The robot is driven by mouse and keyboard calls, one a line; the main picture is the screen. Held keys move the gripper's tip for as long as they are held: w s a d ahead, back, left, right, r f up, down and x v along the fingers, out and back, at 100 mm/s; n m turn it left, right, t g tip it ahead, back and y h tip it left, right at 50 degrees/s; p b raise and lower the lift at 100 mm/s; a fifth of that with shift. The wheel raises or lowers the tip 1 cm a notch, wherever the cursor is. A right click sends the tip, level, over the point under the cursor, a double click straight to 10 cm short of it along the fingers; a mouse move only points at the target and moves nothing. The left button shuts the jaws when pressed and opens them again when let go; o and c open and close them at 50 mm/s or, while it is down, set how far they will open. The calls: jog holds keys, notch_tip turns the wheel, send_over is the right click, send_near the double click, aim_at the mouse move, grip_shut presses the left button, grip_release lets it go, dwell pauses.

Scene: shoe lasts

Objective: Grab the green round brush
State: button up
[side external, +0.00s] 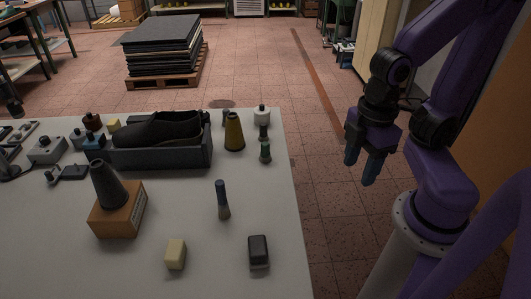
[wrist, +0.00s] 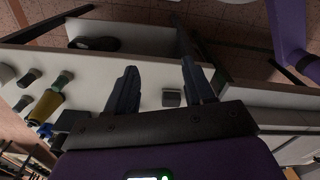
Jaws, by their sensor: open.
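A small dark green upright piece (side external: 265,152), which looks like the green round brush, stands near the table's right edge, beside the yellow cone. It also seems to show at the left of the wrist view (wrist: 63,79); its bristles are too small to make out. Another brush-like piece with a blue-grey handle (side external: 222,197) stands nearer the middle of the table. My gripper (side external: 360,165) is open and empty, pointing down beyond the table's right edge, well apart from the green piece. In the wrist view its two fingers (wrist: 158,66) are spread with nothing held between them.
A yellow cone (side external: 234,133), a white-topped jar (side external: 262,116) and a dark tray with a black shoe last (side external: 160,153) stand close by. A grey block (side external: 258,251), a cream block (side external: 176,254) and a dark cone on a wooden block (side external: 118,209) are nearer.

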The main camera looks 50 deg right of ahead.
jog(key=shift+o, duration=0.3)
jog(key=n+t+h, duration=0.7)
jog(key=n+t, duration=0.9)
jog(key=n, duration=0.3)
send_near(267, 146)
jog(key=x, duration=0.6)
jog(key=shift+s+d, duration=0.2)
jog(key=shift+d, duration=0.1)
jog(key=shift+a+x, duration=0.15)
jog(key=shift+x, duration=1.2)
jog(key=shift+a+x, duration=0.15)
jog(key=shift+x, duration=1.25)
jog(key=shift+w, duration=0.1)
jog(key=shift+c, duration=0.3)
